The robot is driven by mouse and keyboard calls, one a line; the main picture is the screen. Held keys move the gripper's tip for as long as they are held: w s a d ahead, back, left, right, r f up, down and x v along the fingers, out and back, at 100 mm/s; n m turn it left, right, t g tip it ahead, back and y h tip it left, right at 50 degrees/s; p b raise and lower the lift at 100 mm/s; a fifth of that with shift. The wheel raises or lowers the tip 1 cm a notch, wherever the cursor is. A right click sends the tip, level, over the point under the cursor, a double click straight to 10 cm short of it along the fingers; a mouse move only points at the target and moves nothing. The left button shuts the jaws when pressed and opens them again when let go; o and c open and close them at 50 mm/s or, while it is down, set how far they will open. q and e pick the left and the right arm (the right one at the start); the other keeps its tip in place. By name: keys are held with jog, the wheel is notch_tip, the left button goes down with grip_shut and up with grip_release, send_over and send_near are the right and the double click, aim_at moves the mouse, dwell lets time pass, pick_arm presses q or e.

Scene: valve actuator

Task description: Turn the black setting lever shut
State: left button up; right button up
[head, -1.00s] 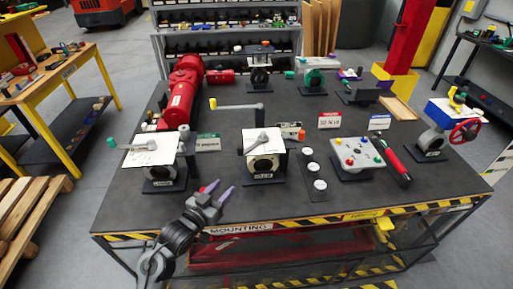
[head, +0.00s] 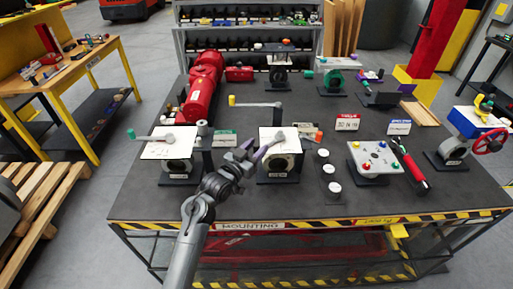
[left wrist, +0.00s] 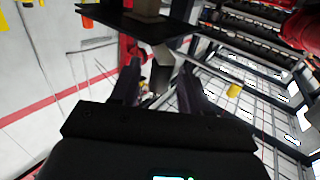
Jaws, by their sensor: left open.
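The middle valve unit (head: 279,164) stands on the bench with a white top plate. My left gripper (head: 255,150) is open at the plate's left edge, close to the lever's outer end. My right gripper is not in view.
A similar valve unit with a green-tipped lever (head: 142,138) stands to the left. A yellow-tipped crank handle (head: 258,105) is behind. Round white buttons (head: 329,170) and a button box (head: 368,160) are to the right. The bench front (head: 330,207) is clear.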

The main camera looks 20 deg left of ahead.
pick_arm(q)
jog(key=shift+w+d, duration=0.1)
jog(key=shift+w, duration=0.25)
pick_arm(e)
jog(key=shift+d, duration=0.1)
pick_arm(q)
grip_shut()
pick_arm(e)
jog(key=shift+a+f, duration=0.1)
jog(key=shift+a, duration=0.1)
